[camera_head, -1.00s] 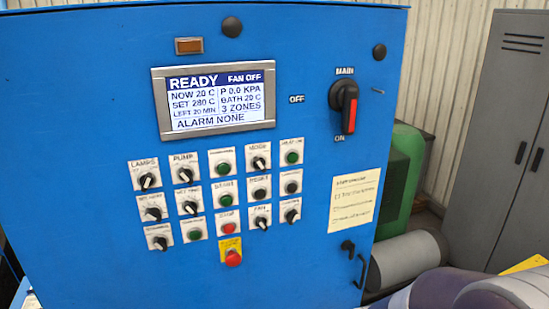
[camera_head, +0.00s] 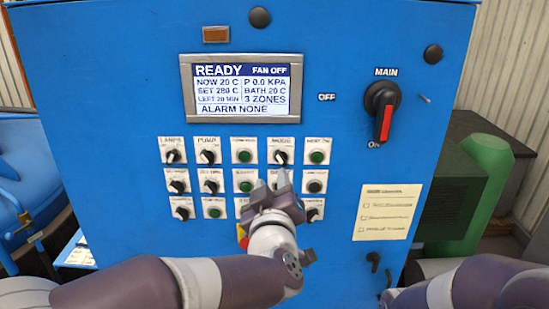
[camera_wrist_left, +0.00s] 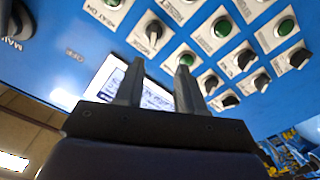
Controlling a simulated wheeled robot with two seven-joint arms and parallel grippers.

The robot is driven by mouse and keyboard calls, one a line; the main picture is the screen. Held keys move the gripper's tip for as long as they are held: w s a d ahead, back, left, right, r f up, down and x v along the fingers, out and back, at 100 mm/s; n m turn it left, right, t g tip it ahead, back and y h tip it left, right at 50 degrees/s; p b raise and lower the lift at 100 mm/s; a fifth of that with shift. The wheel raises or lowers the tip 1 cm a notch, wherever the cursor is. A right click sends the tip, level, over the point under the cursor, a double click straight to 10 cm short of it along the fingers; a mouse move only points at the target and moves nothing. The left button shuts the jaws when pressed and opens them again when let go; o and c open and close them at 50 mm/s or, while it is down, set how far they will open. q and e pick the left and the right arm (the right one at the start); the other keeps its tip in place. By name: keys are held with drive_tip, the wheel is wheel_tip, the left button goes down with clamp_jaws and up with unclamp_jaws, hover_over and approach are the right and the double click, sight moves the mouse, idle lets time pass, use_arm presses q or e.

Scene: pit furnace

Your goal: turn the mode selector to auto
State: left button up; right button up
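The mode selector (camera_head: 282,153) is a small black knob on a white plate marked MODE, in the top row of the blue panel. Its exact pointer setting is too small to read. My left gripper (camera_head: 271,183) is just below it in the head view, in front of the second row of controls. In the left wrist view the gripper (camera_wrist_left: 160,65) has its two fingers apart with nothing between them. The mode selector (camera_wrist_left: 152,33) shows there beyond the fingertips, apart from them. My right arm shows at the lower right, but its gripper is out of view.
Green buttons (camera_head: 244,151) (camera_head: 317,152) flank the selector closely, with more knobs below. The display (camera_head: 243,86) reads READY, FAN OFF and ALARM NONE. The large main switch (camera_head: 383,112) is at the upper right. My left arm hides some lower controls and most of the emergency stop (camera_head: 242,237).

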sight(280, 160)
use_arm(q)
drive_tip(key=w, duration=0.2)
drive_tip(key=w+d+p, duration=0.1)
drive_tip(key=w, duration=0.1)
drive_tip(key=w+d+p, duration=0.1)
drive_tip(key=w, duration=0.1)
drive_tip(key=shift+w+d+r, duration=0.1)
drive_tip(key=shift+w+d, duration=0.15)
drive_tip(key=shift+w, duration=0.15)
drive_tip(key=shift+w+a+p, duration=0.4)
drive_tip(key=shift+w+a, duration=0.1)
drive_tip(key=shift+w, duration=0.3)
drive_tip(key=shift+a, duration=0.3)
drive_tip(key=shift+d, duration=0.4)
drive_tip(key=shift+c, duration=0.9)
drive_tip(key=shift+d+f, duration=0.1)
drive_tip(key=shift+f, duration=0.1)
drive_tip(key=c, duration=0.5)
drive_tip(key=shift+w, duration=0.1)
clamp_jaws()
use_arm(e)
drive_tip(key=r, duration=0.1)
drive_tip(key=d+r, duration=0.1)
drive_tip(key=r, duration=0.1)
drive_tip(key=shift+w+d+r, duration=0.1)
drive_tip(key=shift+d+r, duration=0.05)
drive_tip(key=shift+r, duration=0.1)
